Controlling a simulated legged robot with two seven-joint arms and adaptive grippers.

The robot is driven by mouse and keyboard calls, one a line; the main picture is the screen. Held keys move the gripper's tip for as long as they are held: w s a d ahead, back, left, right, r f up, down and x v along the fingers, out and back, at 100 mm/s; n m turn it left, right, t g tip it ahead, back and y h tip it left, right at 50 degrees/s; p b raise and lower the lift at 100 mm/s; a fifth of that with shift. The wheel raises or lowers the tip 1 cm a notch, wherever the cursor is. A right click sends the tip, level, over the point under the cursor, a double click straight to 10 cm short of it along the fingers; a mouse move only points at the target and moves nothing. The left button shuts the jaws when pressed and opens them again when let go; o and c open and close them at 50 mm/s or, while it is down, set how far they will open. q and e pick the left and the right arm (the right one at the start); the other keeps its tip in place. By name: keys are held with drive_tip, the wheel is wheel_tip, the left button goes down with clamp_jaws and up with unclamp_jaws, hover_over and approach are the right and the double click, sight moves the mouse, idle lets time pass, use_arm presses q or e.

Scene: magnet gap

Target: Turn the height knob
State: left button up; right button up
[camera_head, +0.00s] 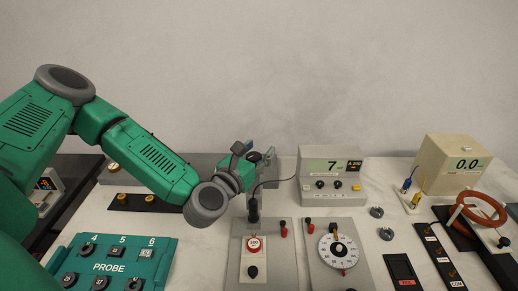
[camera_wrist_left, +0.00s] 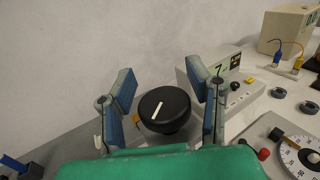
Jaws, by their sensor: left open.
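A round black knob (camera_wrist_left: 165,109) with a white pointer line lies between the spread fingers of my left gripper (camera_wrist_left: 161,80) in the left wrist view. I see a gap between the knob and each blue-grey finger, and the jaws are open. I take it to be the height knob; no label on it is readable. In the head view my left gripper (camera_head: 254,152) is at the middle, near the back wall. The knob is mostly hidden there by the gripper. My right gripper is in neither view.
A meter (camera_head: 333,194) reading 7 stands just right of my left gripper. A dial panel (camera_head: 324,273) and a black upright probe (camera_head: 253,209) are in front. A green PROBE panel (camera_head: 150,270) lies front left. A beige 0.0 meter (camera_head: 436,172) stands right.

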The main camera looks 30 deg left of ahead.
use_arm(q)
drive_tip(key=shift+c, duration=0.4)
drive_tip(key=shift+d, duration=0.15)
clamp_jaws()
drive_tip(key=shift+w+f, duration=0.1)
drive_tip(key=shift+w, duration=0.05)
drive_tip(key=shift+f, duration=0.1)
